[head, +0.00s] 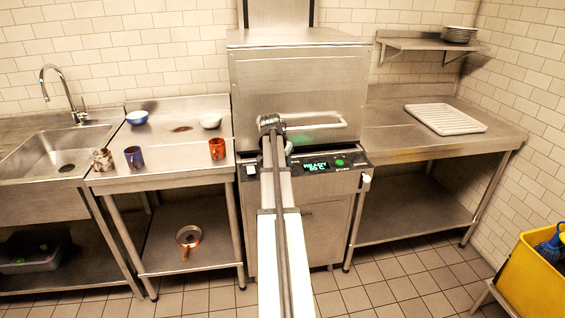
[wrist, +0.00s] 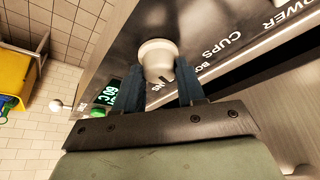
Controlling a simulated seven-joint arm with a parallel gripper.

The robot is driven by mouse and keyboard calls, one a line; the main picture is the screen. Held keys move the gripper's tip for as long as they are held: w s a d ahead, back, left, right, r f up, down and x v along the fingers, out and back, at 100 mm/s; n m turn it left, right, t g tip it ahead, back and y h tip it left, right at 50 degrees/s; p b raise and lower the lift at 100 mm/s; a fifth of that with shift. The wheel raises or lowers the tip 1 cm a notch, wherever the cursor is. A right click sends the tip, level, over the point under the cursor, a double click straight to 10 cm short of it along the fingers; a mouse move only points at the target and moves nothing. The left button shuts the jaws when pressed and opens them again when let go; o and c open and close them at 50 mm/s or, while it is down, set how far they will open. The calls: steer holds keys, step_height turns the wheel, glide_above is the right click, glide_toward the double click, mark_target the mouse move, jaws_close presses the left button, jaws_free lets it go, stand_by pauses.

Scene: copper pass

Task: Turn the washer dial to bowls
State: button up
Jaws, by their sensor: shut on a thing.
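The washer dial (wrist: 158,57) is a pale round knob on the control panel in the wrist view. My gripper (wrist: 159,80) is shut on it, with one dark finger on each side. A short dark mark shows on the dial's near side. The labels CUPS and part of BO... are beside it; the rest is hidden by a finger, so I cannot tell exactly where the mark points. In the head view the steel washer (head: 300,75) stands in the middle with its hood down. My arm hides the dial there.
A bar handle (head: 325,126) crosses the hood near my arm. Cups and bowls stand on the left table (head: 185,155); a white rack (head: 445,119) lies on the right one.

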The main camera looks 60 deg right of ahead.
steer(key=shift+s+n+t, duration=0.1)
steer(key=shift+n+t, duration=0.5)
steer(key=shift+n, duration=1.3)
steer(key=shift+y, duration=0.3)
steer(key=o, duration=1)
steer(key=shift+r, duration=0.1)
steer(key=v, duration=1.3)
steer(key=shift+s+a+r, duration=0.1)
steer(key=shift+a+r, duration=0.15)
